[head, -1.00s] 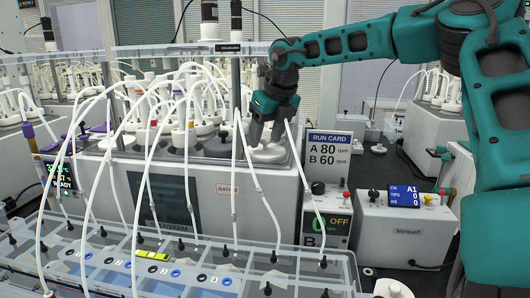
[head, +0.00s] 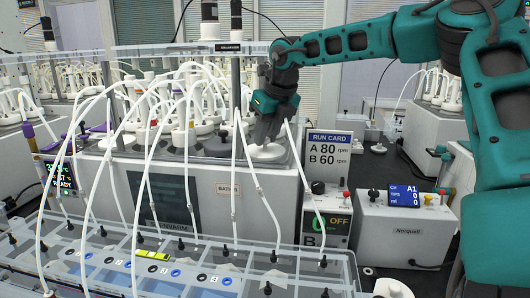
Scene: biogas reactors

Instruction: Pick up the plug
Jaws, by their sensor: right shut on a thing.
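My right gripper (head: 266,138) reaches in from the upper right and points down at the right end of the water bath. Its fingers are closed on the plug (head: 268,153), a white round piece with a wide flat base. The plug's upper part is hidden between the fingers. The base sits at the bath's top, and I cannot tell whether it is lifted clear. My left gripper is not in view.
White tubes arch from the bath (head: 265,196) to a clear box (head: 210,262) in front, some close beside my gripper. A run card (head: 329,154), a control box (head: 325,218) and a Nanquell unit (head: 405,228) stand to the right.

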